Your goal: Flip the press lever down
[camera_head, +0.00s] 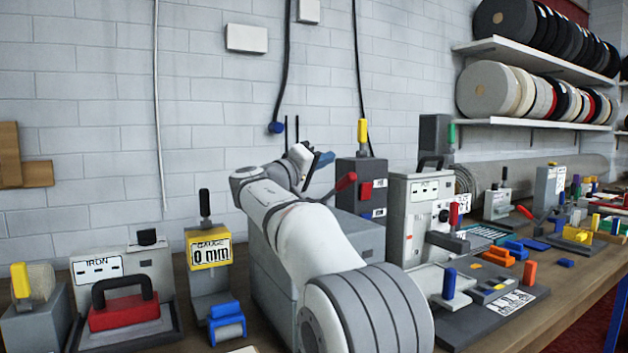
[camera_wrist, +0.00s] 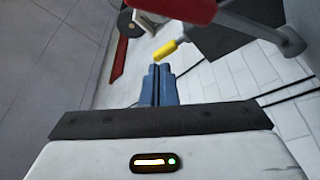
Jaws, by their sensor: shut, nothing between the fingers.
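A lever with a red handle (camera_head: 346,182) slants up to the right, just right of and below my gripper in the head view. Its red handle (camera_wrist: 172,8) and grey shaft (camera_wrist: 250,28) cross the top of the wrist view. I take it for the press lever; no readable label confirms this. My lower arm hides its base. My gripper (camera_head: 324,160) is shut and empty, raised against the wall. Its blue fingertips (camera_wrist: 158,72) are together in the wrist view, apart from the red handle as far as I can see.
A yellow-handled lever (camera_head: 362,131) stands upright on a dark box (camera_head: 347,166); its handle (camera_wrist: 167,49) lies beyond my fingertips. A grey machine (camera_head: 400,235) stands to the right. The gauge (camera_head: 209,250) and the iron (camera_head: 124,311) are at left. The bench is crowded.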

